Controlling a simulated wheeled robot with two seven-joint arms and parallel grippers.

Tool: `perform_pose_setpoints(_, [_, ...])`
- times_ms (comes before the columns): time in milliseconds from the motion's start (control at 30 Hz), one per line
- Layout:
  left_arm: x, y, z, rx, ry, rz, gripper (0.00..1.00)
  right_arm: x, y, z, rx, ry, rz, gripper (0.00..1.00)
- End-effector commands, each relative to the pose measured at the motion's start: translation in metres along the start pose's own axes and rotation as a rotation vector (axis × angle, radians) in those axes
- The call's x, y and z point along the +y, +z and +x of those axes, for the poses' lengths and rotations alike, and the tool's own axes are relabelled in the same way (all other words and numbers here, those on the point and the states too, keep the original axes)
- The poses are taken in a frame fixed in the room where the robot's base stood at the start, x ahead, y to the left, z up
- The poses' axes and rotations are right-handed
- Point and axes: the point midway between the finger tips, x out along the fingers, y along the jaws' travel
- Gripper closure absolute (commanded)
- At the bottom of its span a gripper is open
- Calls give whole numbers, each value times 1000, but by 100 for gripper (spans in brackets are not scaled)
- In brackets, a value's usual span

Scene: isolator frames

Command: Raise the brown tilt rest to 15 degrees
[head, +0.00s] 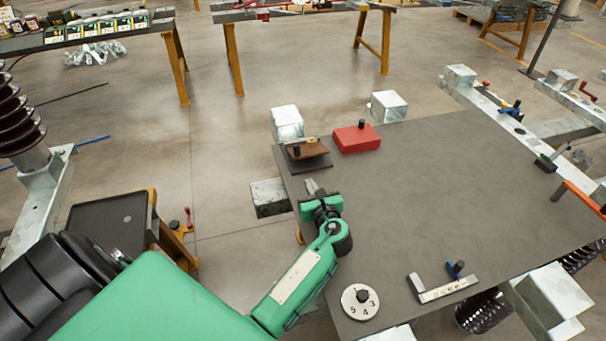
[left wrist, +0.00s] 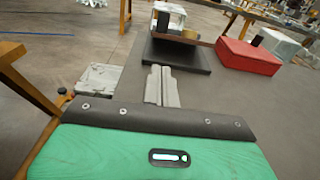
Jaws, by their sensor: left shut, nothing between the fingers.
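The brown tilt rest (head: 308,149) stands at the far left corner of the grey table, on a dark base plate (head: 309,163). Its brown plate is slightly tilted, and a dark knob shows at its front; I cannot read its angle. In the left wrist view the brown rest (left wrist: 196,40) is ahead of my fingers, above the dark base (left wrist: 178,58). My left gripper (head: 313,187) is shut and empty, just in front of the base and apart from the rest. Its closed fingers also show in the left wrist view (left wrist: 161,86). My right gripper is not in view.
A red box (head: 356,138) with a black knob stands right of the rest. A numbered white dial (head: 360,301) and a metal bracket with a blue handle (head: 448,289) lie near the table's front edge. The middle of the grey table (head: 450,200) is clear.

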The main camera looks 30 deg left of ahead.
Motion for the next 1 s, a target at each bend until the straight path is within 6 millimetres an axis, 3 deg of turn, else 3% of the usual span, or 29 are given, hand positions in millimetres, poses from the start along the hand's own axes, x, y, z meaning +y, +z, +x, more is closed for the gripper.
perform_pose_setpoints(600, [0, 1, 90, -1, 0, 1, 100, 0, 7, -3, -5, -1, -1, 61])
perform_pose_setpoints(1000, [0, 0, 98, 0, 0, -1, 100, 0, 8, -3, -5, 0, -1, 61])
